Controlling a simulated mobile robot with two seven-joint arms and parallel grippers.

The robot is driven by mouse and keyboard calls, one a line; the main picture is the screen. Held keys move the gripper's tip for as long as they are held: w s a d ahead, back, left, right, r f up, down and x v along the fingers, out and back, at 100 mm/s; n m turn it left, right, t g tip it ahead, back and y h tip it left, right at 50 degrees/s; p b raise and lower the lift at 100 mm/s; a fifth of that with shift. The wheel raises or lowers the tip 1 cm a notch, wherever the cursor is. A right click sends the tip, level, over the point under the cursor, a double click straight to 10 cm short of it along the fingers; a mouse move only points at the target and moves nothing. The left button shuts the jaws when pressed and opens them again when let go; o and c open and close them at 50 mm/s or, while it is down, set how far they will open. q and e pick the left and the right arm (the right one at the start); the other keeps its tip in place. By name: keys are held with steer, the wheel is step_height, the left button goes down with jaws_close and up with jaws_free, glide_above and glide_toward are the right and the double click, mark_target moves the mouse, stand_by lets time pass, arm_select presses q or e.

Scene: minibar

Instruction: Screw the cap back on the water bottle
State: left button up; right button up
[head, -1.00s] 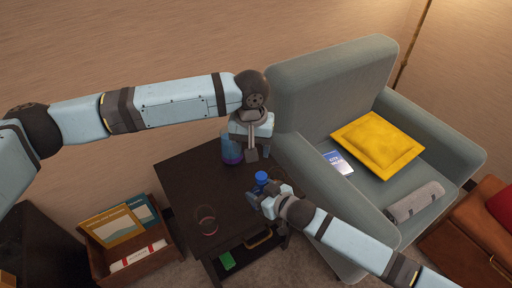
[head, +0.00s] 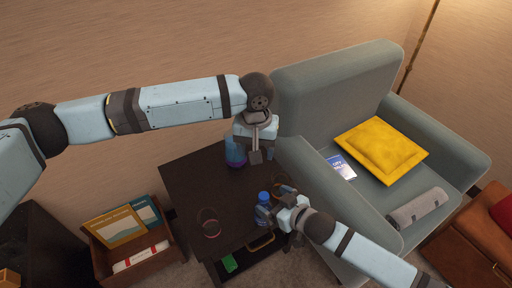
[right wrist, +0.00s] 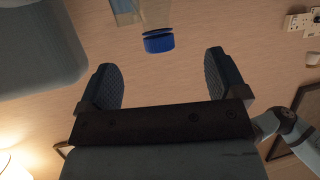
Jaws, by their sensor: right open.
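The water bottle (head: 263,212), bluish and see-through, stands upright on the dark side table (head: 205,187). Its blue cap (head: 263,196) is on top; I cannot tell how tight it is. My right gripper (head: 280,212) is just right of the bottle, open and empty. In the right wrist view, which is upside down, the blue cap (right wrist: 158,43) shows beyond and between the spread fingers (right wrist: 165,80), apart from them. My left gripper (head: 258,157) points down over the table's back edge; its jaw opening is unclear.
A blue-purple vessel (head: 235,153) stands beside my left gripper. A clear glass (head: 209,224) stands near the table's front. A thin brown item (head: 284,188) lies near the right edge. The grey armchair (head: 320,165) adjoins the table. Middle left of the tabletop is clear.

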arm_select(q)
steer(key=shift+r+p, duration=0.45)
steer(key=shift+r, duration=0.2)
arm_select(e)
steer(key=v, duration=0.9)
